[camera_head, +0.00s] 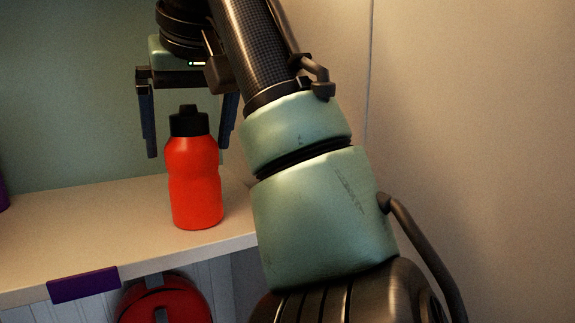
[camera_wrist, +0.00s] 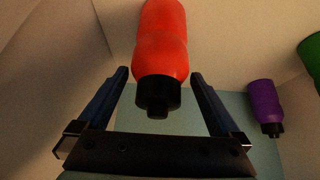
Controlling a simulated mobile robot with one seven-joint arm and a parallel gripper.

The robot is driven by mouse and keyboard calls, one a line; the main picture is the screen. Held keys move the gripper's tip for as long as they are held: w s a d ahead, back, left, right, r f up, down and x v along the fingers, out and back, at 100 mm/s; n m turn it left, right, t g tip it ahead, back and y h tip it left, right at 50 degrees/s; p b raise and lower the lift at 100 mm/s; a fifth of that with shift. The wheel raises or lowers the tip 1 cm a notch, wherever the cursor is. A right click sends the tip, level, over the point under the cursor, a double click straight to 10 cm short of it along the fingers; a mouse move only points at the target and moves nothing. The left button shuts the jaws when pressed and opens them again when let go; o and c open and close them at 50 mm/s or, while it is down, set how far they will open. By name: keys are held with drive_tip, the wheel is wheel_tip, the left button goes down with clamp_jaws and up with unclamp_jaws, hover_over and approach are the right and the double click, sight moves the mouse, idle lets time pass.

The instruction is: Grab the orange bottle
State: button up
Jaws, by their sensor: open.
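The orange bottle (camera_head: 193,182) has a black cap and stands upright on a pale shelf (camera_head: 95,228) in the head view. My gripper (camera_head: 189,155) is open above it and points down, with one finger on each side of the cap in the picture. In the wrist view the orange bottle (camera_wrist: 163,45) shows with its cap toward the gripper base, between the fingers of my gripper (camera_wrist: 158,75). Gaps show on both sides of the bottle, and nothing is held.
A purple bottle (camera_wrist: 264,103) and a green object (camera_wrist: 312,58) are at the right in the wrist view. A purple tag (camera_head: 83,285) is on the shelf's front edge. A red round object (camera_head: 165,300) is below the shelf. A wall (camera_head: 480,120) stands at the right.

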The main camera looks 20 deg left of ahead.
drive_tip(key=shift+d+f, duration=0.1)
clamp_jaws()
idle(0.5)
